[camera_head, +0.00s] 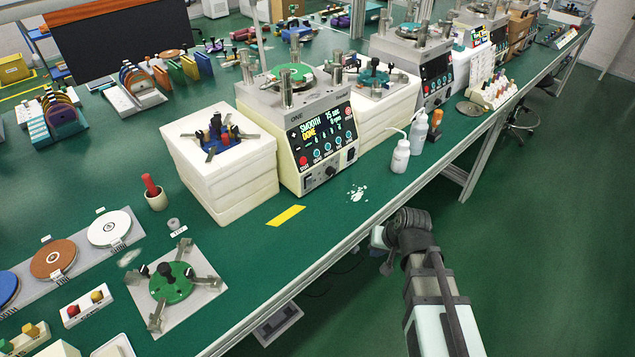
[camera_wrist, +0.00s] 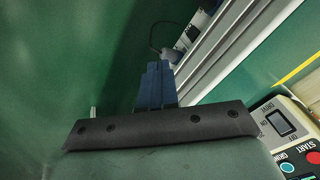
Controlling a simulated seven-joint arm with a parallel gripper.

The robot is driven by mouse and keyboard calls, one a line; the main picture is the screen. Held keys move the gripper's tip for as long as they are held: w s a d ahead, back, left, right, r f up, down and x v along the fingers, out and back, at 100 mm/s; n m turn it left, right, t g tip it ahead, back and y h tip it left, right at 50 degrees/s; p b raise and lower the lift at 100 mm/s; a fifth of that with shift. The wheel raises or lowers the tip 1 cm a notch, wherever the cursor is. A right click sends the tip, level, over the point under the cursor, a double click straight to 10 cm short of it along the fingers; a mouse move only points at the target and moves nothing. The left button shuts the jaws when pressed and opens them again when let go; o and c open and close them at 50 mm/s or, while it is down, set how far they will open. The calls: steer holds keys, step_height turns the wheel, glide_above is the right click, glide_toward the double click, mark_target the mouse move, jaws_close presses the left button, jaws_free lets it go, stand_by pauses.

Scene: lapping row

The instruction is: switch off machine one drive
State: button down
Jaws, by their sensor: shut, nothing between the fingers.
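Machine one (camera_head: 322,135) is the cream unit marked ONE, in the middle of the head view. Its lit display (camera_head: 325,123) reads SMOOTH, 15 sec, DONE. In the wrist view, a cream panel at the lower right has a dark rocker switch (camera_wrist: 281,122) labelled DRIVE, beside a red START button (camera_wrist: 313,157). I cannot tell which way the rocker is set. My gripper (camera_wrist: 157,68) is shut and empty, its dark blue fingers together and apart from the panel. In the head view my arm's end is beyond the bench's front edge, below and right of machine one.
A white block stack (camera_head: 225,172) stands left of machine one. Two white bottles (camera_head: 409,145) stand to its right. A yellow strip (camera_head: 286,215) and white spots (camera_head: 357,193) mark the bench in front. The bench's metal edge (camera_head: 310,275) lies near my arm. Floor at right is open.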

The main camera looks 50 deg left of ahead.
steer(key=a+r+m+y, duration=0.6)
steer(key=a+r, duration=0.6)
steer(key=r, duration=0.2)
steer(key=shift+a+r+m, duration=0.15)
steer(key=shift+r+m, duration=0.05)
steer(key=shift+m, duration=0.7)
glide_toward(310, 183)
steer(key=f, duration=0.2)
steer(key=a+f, duration=0.1)
steer(key=f, duration=0.1)
steer(key=shift+w+f, duration=0.15)
steer(key=shift+a+r, duration=0.15)
steer(key=shift+a, duration=0.4)
steer(key=shift+a+r, duration=0.15)
steer(key=shift+a, duration=0.4)
steer(key=shift+a+r, duration=0.1)
steer(key=shift+a, duration=0.55)
